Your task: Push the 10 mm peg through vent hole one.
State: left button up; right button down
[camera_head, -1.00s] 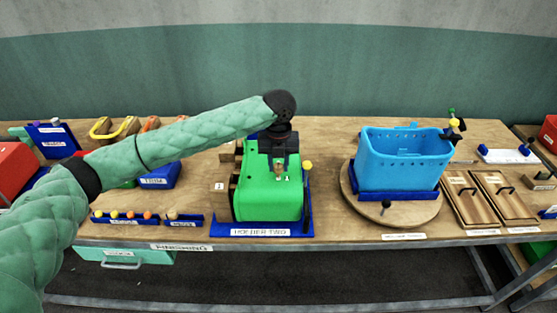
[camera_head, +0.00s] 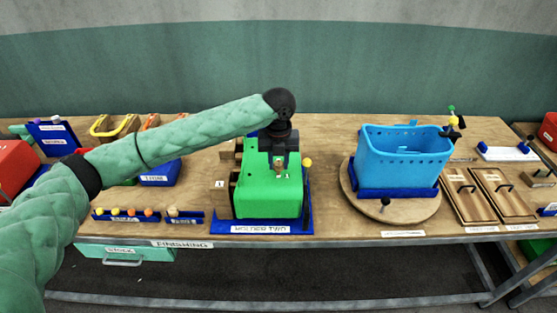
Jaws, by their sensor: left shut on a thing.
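My left gripper (camera_head: 279,166) points down onto the top of a green block-like part (camera_head: 268,196), near a small mark that looks like a "1". It is shut on a small tan piece at its fingertips, which I take to be the peg; its size is too small to read. The fingers hide the hole, so I cannot tell how deep the peg sits. The green part rests in a blue holder (camera_head: 262,227) with a white label on its front. My right gripper is not in view.
A light-blue perforated basket (camera_head: 404,160) stands on a round wooden turntable (camera_head: 362,208) to the right. A blue rack (camera_head: 148,216) with several coloured pegs lies front left. Wooden boards with handles (camera_head: 485,203) lie further right. Bare bench shows between holder and turntable.

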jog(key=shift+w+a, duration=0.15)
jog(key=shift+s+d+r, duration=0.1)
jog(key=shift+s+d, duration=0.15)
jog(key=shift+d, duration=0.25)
pick_arm(q)
jog(key=shift+p, duration=0.3)
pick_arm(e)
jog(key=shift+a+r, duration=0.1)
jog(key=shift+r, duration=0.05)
pick_arm(q)
jog(key=shift+f, duration=0.3)
dwell(0.9)
jog(key=shift+f, duration=0.2)
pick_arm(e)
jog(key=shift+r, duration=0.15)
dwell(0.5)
pick_arm(q)
jog(key=shift+r, duration=0.15)
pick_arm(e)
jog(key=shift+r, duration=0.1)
